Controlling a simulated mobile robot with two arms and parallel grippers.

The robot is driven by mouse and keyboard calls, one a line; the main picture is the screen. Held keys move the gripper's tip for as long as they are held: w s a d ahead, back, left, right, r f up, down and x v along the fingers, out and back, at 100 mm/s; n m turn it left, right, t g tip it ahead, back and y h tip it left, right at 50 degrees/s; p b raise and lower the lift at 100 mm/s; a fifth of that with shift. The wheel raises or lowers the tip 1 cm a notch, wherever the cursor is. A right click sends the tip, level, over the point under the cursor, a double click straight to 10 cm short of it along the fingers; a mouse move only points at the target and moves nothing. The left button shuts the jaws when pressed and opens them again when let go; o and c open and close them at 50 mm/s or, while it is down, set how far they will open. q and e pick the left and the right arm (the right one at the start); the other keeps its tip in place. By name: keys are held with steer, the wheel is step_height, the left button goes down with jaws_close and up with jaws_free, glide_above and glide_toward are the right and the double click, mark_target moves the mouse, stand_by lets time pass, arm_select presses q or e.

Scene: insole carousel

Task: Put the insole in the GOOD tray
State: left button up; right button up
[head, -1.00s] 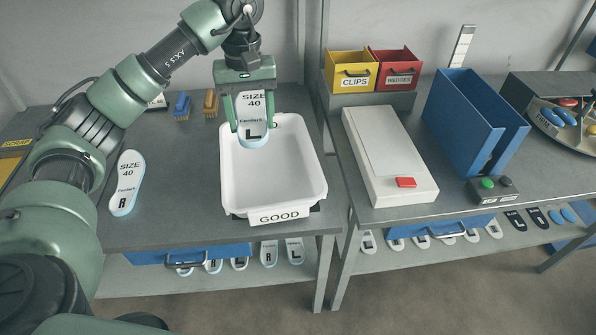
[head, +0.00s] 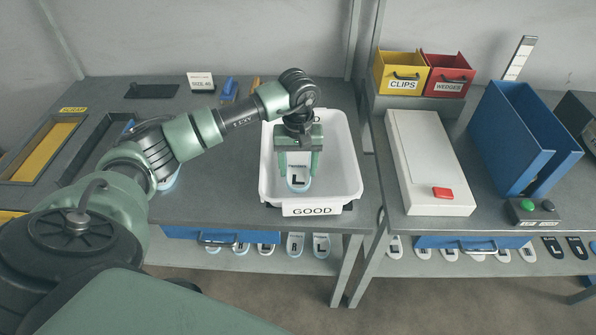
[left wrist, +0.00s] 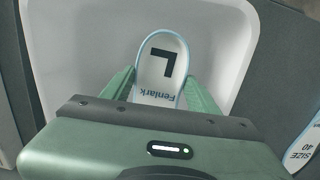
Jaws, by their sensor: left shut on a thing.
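The white GOOD tray (head: 345,180) stands on the left bench, its label facing the front. My left gripper (head: 299,172) is inside the tray's outline, pointing down, and is shut on the white insole marked L (head: 298,184). The insole's heel end points toward the tray's front, and the rest is hidden behind the gripper in the head view. The left wrist view shows the insole (left wrist: 161,72) between the two green fingers, over the white tray floor (left wrist: 85,40). I cannot tell whether the insole touches the floor. My right gripper is out of view.
Another insole, marked SIZE 40 (left wrist: 304,148), lies on the bench beside the tray; my arm mostly covers it in the head view. A white box with a red button (head: 443,192), a blue bin (head: 520,135) and yellow (head: 400,72) and red (head: 447,75) boxes stand to the right.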

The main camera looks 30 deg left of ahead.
arm_select(q)
step_height(320, 180, down, 2)
steer(key=shift+f, duration=0.2)
steer(key=shift+f, duration=0.2)
steer(key=o, duration=1.3)
steer(key=shift+o, duration=0.2)
